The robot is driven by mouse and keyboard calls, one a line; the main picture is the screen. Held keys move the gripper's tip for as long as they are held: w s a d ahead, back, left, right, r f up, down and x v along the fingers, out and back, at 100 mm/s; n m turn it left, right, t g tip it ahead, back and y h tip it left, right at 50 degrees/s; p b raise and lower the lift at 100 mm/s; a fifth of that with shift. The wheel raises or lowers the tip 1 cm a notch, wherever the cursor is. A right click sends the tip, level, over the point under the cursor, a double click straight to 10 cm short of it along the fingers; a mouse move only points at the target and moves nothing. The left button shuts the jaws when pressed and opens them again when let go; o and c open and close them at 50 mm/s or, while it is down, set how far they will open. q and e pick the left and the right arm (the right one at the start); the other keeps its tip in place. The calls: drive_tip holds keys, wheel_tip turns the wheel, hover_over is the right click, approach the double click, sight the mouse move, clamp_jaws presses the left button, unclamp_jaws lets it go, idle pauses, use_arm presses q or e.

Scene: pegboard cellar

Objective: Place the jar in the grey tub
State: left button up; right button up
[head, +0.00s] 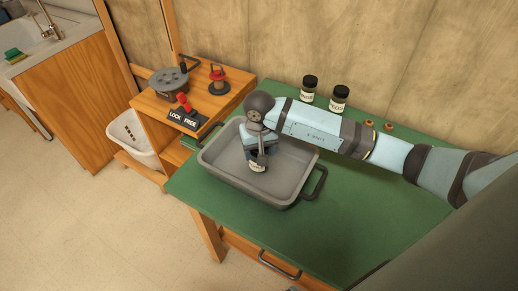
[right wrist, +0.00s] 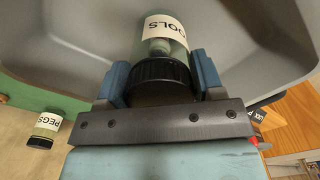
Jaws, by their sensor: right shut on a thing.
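In the head view the jar (head: 257,168) is mostly hidden under the gripper (head: 258,152). It is inside the grey tub (head: 222,177), low between its walls; I cannot tell whether it touches the floor. The tub has dark handles and stands on the green table. My left gripper is not in view.
Two black-lidded jars, one (head: 309,88) and a PEGS jar (head: 339,99), stand behind my right arm. A wooden stand (head: 228,99) with a LOCK/FREE lever (head: 185,104) is left of the tub. A white bin (head: 132,138) sits lower left. The green tabletop (head: 300,235) is clear in front.

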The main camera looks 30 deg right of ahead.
drive_tip(key=shift+f+b, duration=0.25)
drive_tip(key=shift+b, duration=0.05)
drive_tip(key=o, duration=1)
drive_tip(key=shift+r, duration=0.1)
drive_tip(key=shift+o, duration=0.2)
drive_tip(key=shift+r, duration=0.1)
drive_tip(key=shift+r+p, duration=0.25)
drive_tip(key=shift+p, duration=0.15)
wheel_tip(320, 180, up, 11)
drive_tip(key=shift+f+b, duration=0.2)
drive_tip(key=shift+b, duration=0.3)
drive_tip(key=shift+r, duration=0.5)
